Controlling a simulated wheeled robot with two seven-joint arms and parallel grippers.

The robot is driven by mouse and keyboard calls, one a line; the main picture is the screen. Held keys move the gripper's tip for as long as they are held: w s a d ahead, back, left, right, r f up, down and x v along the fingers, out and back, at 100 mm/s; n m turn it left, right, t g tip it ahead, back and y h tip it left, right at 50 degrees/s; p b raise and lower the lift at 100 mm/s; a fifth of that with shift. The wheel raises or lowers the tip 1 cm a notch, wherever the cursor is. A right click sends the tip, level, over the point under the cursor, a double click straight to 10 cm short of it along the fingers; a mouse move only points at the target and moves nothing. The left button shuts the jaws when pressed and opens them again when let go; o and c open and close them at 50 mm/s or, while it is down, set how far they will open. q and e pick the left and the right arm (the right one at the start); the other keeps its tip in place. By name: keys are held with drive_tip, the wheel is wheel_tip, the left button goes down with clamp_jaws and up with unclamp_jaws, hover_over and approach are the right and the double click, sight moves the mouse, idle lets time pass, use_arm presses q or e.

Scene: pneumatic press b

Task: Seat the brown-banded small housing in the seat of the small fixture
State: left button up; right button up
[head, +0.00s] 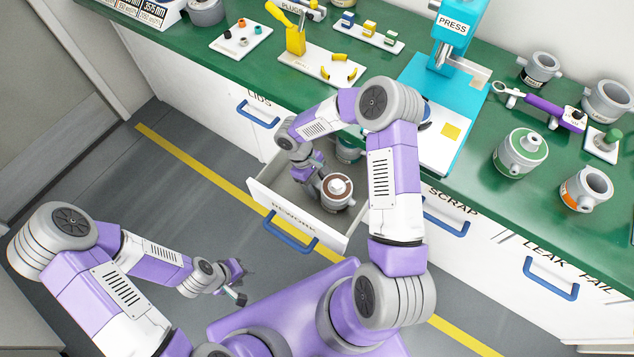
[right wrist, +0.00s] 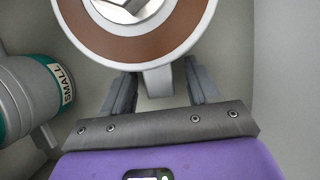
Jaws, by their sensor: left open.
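My left gripper (head: 240,285) is open and empty over the floor. I cannot tell which thing is the small fixture.
A teal-banded housing (right wrist: 25,98) labelled SMALL lies beside my right gripper in the drawer. The blue press (head: 425,75) stands on the green bench (head: 330,60). Several housings and a purple tool (head: 548,110) are at the right. Trays of small parts are at the left.

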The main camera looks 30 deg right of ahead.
idle(0.3)
drive_tip(key=p+v, duration=0.2)
drive_tip(key=v, duration=0.5)
drive_tip(key=shift+r+p, duration=0.25)
drive_tip(key=shift+p, duration=0.15)
